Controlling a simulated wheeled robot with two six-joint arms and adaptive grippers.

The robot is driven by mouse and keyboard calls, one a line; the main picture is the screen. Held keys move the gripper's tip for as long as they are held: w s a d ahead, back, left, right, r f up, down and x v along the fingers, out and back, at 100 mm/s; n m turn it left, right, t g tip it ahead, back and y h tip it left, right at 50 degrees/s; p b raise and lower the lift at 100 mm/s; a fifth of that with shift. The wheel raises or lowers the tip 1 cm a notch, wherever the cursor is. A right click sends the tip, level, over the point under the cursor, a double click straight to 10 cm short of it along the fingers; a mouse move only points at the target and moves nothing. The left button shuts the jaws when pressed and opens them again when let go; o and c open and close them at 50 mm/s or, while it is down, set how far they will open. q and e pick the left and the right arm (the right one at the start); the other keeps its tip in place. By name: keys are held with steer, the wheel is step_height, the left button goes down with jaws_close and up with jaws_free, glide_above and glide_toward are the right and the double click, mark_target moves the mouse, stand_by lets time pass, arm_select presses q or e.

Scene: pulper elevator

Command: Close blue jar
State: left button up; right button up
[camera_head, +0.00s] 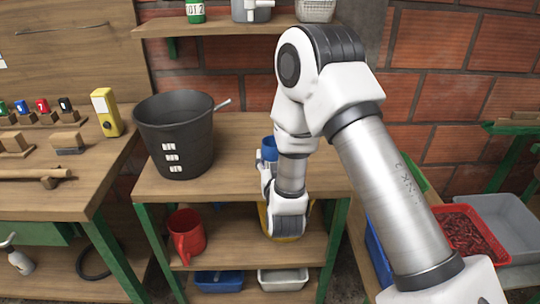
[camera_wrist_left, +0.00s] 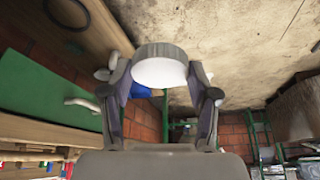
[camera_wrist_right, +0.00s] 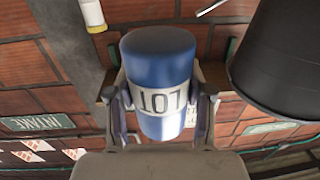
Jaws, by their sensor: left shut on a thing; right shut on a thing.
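The blue jar (camera_wrist_right: 158,58) has a white label band with dark letters that appear upside down in the right wrist view. My right gripper (camera_wrist_right: 160,97) is shut around it at the label. In the head view the jar (camera_head: 269,147) shows only in part, at the right gripper (camera_head: 266,172), above the middle table. My left gripper (camera_wrist_left: 160,94) is shut on a round white lid (camera_wrist_left: 160,72) with a grey ribbed rim. The left gripper and lid are outside the head view. The lid and jar are apart. Whether the jar's mouth is open cannot be seen.
A black bucket (camera_head: 177,140) with a handle stands on the middle wooden table (camera_head: 228,170), left of the right gripper. A shelf (camera_head: 225,29) runs above it. A red jug (camera_head: 185,235) is below. A red bin (camera_head: 466,233) stands at right.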

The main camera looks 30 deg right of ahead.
arm_select(q)
steer(key=shift+r+p, duration=0.6)
steer(key=shift+r, duration=0.1)
arm_select(e)
steer(key=s+a+r, duration=0.3)
steer(key=s+r, duration=0.1)
steer(key=s, duration=0.3)
steer(key=shift+a, duration=0.25)
steer(key=shift+o, duration=0.7)
jaws_close()
